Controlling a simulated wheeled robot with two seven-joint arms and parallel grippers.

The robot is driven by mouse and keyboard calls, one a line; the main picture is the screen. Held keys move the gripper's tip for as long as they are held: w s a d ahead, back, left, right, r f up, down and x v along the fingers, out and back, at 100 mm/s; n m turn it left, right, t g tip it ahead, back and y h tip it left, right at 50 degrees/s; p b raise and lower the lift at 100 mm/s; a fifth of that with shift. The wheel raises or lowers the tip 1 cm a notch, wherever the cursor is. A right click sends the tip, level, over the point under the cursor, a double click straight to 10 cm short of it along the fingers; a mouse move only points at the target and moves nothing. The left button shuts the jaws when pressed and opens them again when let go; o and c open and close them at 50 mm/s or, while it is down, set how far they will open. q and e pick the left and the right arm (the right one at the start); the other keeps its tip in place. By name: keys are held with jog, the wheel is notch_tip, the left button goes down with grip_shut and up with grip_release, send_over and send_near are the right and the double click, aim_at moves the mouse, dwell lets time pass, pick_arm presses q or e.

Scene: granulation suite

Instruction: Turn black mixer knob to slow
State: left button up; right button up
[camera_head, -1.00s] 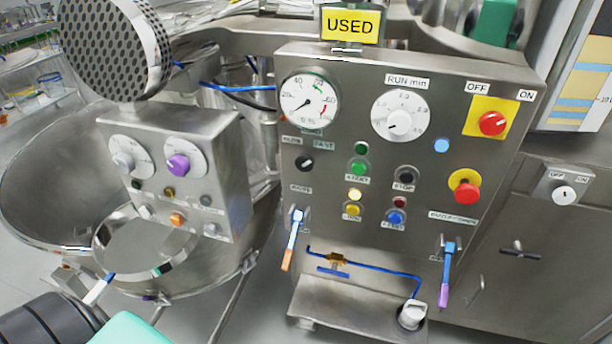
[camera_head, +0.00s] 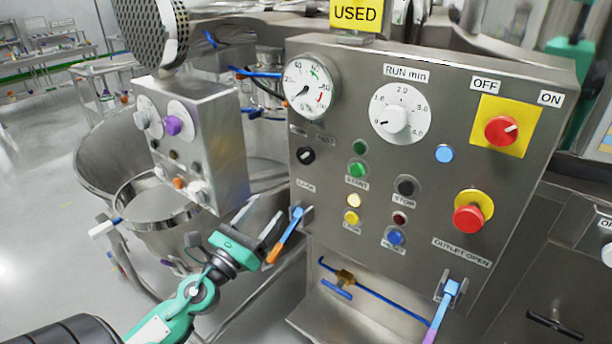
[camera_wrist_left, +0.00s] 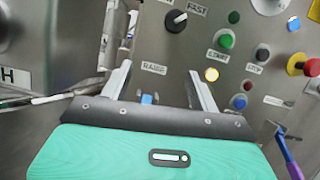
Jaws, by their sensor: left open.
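The black mixer knob (camera_head: 306,155) sits on the left side of the steel control panel (camera_head: 440,150), below the round gauge. It also shows in the left wrist view (camera_wrist_left: 176,20), beside a FAST label. Its white mark slants toward the upper right there; the SLOW label is not readable. My left gripper (camera_head: 264,214) is open and empty, below and left of the knob and apart from it. In the left wrist view its two fingers (camera_wrist_left: 160,72) point up toward the panel, with the RANGE label between them. My right gripper is not in view.
A blue lever with an orange tip (camera_head: 287,236) is close beside my left gripper's fingers. Green START (camera_head: 357,169) and yellow buttons lie right of the knob. A smaller steel box with a purple knob (camera_head: 173,125) stands at left. A red emergency button (camera_head: 468,218) is farther right.

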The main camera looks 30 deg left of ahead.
pick_arm(q)
notch_tip(320, 180, up, 3)
jog(key=s+d+m, duration=0.1)
jog(key=d+m, duration=0.1)
jog(key=p, duration=0.4)
send_near(303, 160)
jog(key=shift+t+h, duration=0.4)
jog(key=p+x, duration=0.3)
jog(key=x, duration=0.4)
jog(key=shift+w+a, duration=0.1)
jog(key=shift+w, duration=0.15)
jog(key=shift+w+p, duration=0.45)
jog(key=shift+w, duration=0.15)
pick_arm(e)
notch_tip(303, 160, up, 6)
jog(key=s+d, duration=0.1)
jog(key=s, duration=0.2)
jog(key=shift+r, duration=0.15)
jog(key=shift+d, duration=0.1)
pick_arm(q)
jog(key=shift+n, duration=0.3)
jog(key=c, duration=1)
